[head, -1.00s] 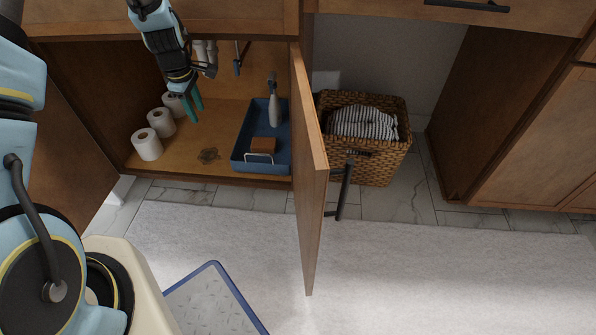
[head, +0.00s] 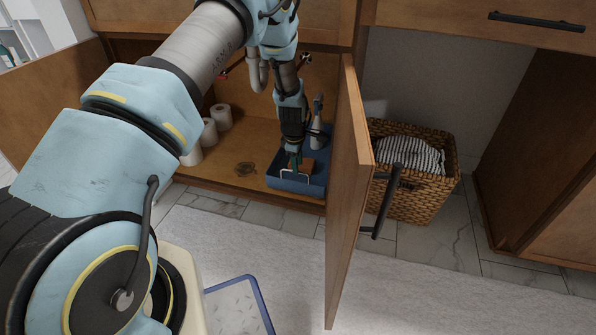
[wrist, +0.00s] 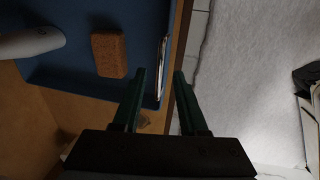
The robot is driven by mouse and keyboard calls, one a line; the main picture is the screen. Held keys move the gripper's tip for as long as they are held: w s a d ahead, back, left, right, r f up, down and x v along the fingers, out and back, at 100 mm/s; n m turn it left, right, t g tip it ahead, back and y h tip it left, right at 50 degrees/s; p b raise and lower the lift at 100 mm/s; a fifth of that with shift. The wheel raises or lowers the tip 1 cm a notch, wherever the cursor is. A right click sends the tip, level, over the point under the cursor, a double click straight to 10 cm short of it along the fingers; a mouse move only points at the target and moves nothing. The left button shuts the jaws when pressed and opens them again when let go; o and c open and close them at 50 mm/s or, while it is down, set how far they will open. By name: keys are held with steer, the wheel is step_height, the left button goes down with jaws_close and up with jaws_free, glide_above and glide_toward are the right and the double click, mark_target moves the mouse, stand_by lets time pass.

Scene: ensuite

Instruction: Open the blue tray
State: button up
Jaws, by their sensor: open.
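The blue tray (head: 287,181) sits on the cabinet floor beside the open right door. It also shows in the wrist view (wrist: 60,65). A pale wire handle (head: 317,178) is on its front edge; in the wrist view the handle (wrist: 162,68) lies just beyond my fingertips. A brown sponge-like block (wrist: 109,55) and a white bottle (wrist: 30,43) are in the tray. My gripper (wrist: 160,72) is open, its two green fingers apart near the tray's front edge and handle. Whether the handle lies between the fingers, I cannot tell.
The open cabinet door (head: 349,170) stands close to the right of the tray. Several paper rolls (head: 209,131) stand at the left inside, and a dark stain (head: 245,168) marks the cabinet floor. A wicker basket (head: 425,200) with striped cloth is right of the door.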

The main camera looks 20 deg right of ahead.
steer(key=shift+w+d+f, duration=0.1)
steer(key=shift+w+f, duration=0.05)
steer(key=shift+f, duration=0.45)
steer(key=shift+w+f, duration=0.1)
steer(key=shift+f, duration=0.45)
jaws_close()
stand_by(0.6)
